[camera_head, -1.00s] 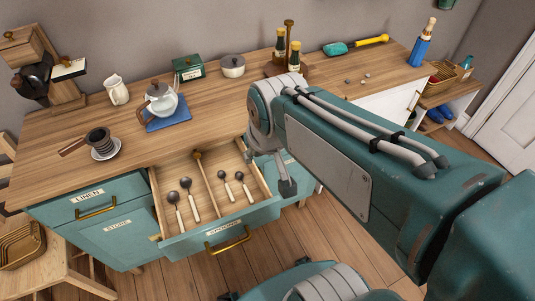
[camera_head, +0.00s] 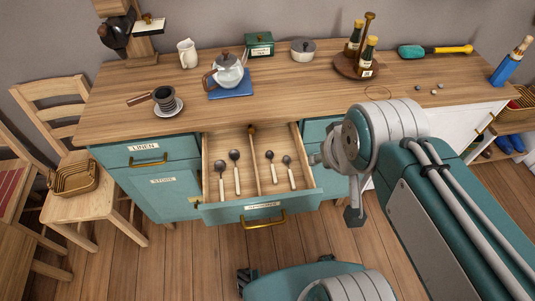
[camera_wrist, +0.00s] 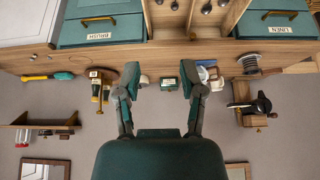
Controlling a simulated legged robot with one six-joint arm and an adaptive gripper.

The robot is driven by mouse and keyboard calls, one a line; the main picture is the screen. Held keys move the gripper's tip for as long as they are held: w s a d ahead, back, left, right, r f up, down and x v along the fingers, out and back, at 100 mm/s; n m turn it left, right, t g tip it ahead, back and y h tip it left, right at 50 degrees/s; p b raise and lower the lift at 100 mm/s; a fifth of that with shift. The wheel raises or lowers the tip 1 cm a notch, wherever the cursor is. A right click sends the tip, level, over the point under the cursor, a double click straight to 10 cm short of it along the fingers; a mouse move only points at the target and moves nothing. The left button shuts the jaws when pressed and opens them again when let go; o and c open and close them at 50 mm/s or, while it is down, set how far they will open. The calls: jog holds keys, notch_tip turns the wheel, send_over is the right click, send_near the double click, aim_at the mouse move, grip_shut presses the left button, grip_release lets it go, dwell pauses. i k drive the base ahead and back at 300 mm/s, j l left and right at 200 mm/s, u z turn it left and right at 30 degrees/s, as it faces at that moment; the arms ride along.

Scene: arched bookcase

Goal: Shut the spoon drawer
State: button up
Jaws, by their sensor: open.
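The spoon drawer (camera_head: 283,203) stands pulled out from the counter in the head view, with a teal front, a label and a brass handle (camera_head: 264,220). Several spoons (camera_head: 236,172) with dark bowls and pale handles lie in it, on both sides of a wooden divider. The drawer interior (camera_wrist: 183,22) shows at the top of the wrist view, which is upside down. My gripper (camera_wrist: 161,78) is open, its two fingers apart with nothing between them. In the head view my arm's end is to the right of the drawer, not touching it as far as I see.
A linen drawer (camera_head: 170,147) is shut at the left. A teapot (camera_head: 229,70) on a blue mat, a cup (camera_head: 166,98) and bottles (camera_head: 367,58) stand on the counter (camera_head: 290,95). A chair (camera_head: 85,190) with a basket is at the left.

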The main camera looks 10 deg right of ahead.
aim_at(259, 198)
jog(key=l+u, duration=0.75)
jog(key=l, duration=0.25)
jog(key=i, duration=0.05)
